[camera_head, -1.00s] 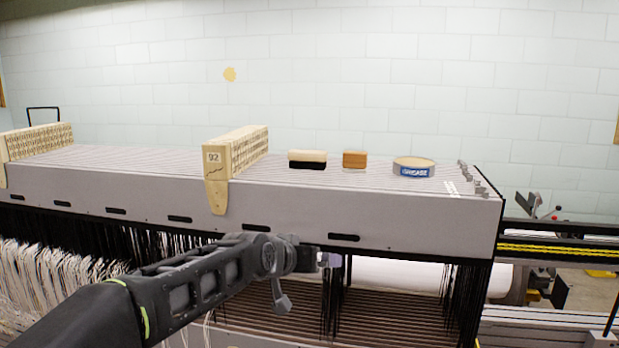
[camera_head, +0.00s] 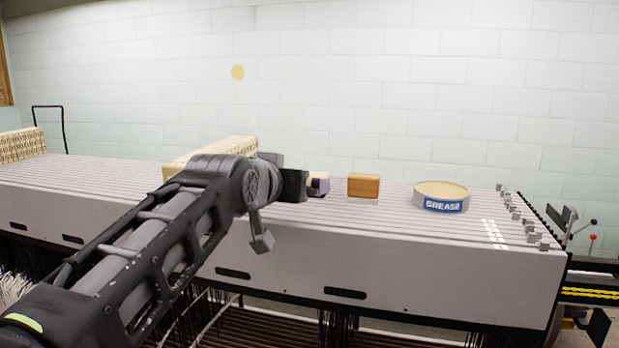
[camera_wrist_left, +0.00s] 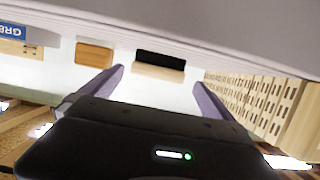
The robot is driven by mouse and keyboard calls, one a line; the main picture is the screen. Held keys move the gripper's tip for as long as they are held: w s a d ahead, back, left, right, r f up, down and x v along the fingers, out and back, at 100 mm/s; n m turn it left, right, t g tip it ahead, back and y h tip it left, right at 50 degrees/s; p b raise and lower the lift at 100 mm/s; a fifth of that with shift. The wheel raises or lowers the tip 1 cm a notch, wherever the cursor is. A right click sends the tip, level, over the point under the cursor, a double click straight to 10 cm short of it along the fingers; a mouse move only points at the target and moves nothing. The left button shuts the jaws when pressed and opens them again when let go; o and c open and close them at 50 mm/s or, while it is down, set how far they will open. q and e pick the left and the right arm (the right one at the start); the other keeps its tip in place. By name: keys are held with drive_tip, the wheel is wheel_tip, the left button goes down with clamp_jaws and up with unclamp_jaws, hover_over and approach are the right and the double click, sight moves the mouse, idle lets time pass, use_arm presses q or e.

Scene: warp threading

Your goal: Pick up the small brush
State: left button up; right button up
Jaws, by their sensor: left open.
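A small block-shaped brush, cream on top with black bristles, lies ahead of my left gripper in the left wrist view (camera_wrist_left: 160,62); that picture is upside down. My left gripper (camera_head: 318,184) is open, its two purple-grey fingertips (camera_wrist_left: 159,78) on either side of the brush in the picture, apart from it and empty. In the head view my gripper and wrist hide the brush. A smaller orange-brown block (camera_head: 363,186) with a pale underside, perhaps another brush, sits to the right; it also shows in the left wrist view (camera_wrist_left: 94,53). My right gripper is not in view.
A grease tin (camera_head: 441,197) stands right of the brown block on the grey slatted loom top (camera_head: 400,235). A long cream perforated block (camera_head: 215,152) lies left, partly behind my arm, also in the wrist view (camera_wrist_left: 262,100). Small metal tabs (camera_head: 522,218) line the right end.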

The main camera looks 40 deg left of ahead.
sight(312, 174)
use_arm(q)
drive_tip(key=shift+s+d+r, duration=0.15)
drive_tip(key=shift+s, duration=0.15)
drive_tip(key=shift+p+x, duration=0.3)
drive_tip(key=shift+x, duration=1.15)
drive_tip(key=p+x, duration=0.2)
drive_tip(key=x, duration=0.2)
drive_tip(key=shift+w, duration=0.55)
drive_tip(key=c, duration=1.1)
